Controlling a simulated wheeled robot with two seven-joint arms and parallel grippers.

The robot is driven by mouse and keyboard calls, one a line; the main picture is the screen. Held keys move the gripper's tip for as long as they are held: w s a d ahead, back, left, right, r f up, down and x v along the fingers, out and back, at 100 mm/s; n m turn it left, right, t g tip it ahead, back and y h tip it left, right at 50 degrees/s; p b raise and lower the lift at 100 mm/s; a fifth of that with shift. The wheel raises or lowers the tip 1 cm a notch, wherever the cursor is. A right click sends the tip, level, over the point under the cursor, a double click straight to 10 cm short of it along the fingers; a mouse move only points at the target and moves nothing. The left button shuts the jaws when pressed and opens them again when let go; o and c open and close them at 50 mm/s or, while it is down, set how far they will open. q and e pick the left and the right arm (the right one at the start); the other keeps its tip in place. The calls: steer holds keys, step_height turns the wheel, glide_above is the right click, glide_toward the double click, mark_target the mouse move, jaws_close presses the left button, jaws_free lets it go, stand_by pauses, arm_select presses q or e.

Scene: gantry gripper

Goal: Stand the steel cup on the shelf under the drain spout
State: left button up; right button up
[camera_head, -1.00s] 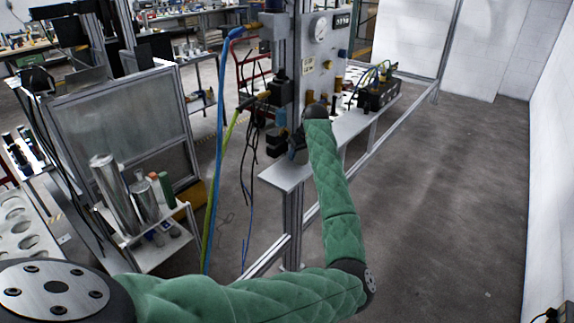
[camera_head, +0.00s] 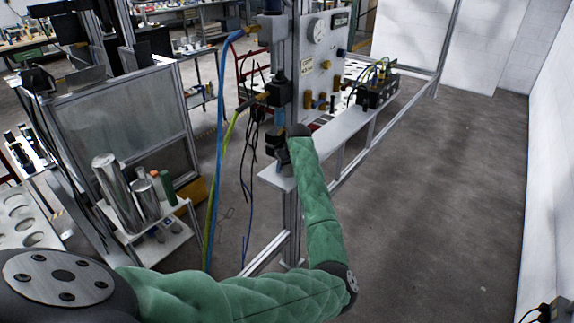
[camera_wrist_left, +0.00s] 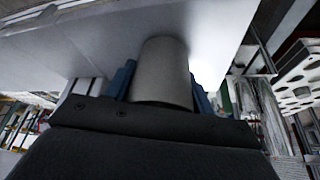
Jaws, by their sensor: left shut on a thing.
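My left gripper (camera_head: 278,150) is at the near end of the white shelf (camera_head: 342,127), beside the upright post. In the left wrist view its blue fingers are shut on a grey metal cylinder, the steel cup (camera_wrist_left: 161,70). A pale flat surface, probably the shelf, is right behind the cup there; I cannot tell whether they touch. In the head view the cup is hidden by my gripper and arm. Brass fittings (camera_head: 309,99) are on the white panel above the shelf; I cannot tell which is the drain spout. My right gripper is not in view.
The white panel (camera_head: 318,66) carries a gauge (camera_head: 318,31). Blue and green hoses (camera_head: 219,150) hang left of the post. A black block with cables (camera_head: 377,90) sits farther along the shelf. A small rack (camera_head: 160,238) at left holds metal cylinders. The right floor is clear.

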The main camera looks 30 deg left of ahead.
arm_select(q)
steer(key=shift+f, duration=0.1)
steer(key=o, duration=1)
steer(key=shift+d+r, duration=0.15)
steer(key=shift+r, duration=0.2)
steer(key=b+v, duration=0.3)
steer(key=v, duration=0.8)
steer(key=shift+r, duration=0.25)
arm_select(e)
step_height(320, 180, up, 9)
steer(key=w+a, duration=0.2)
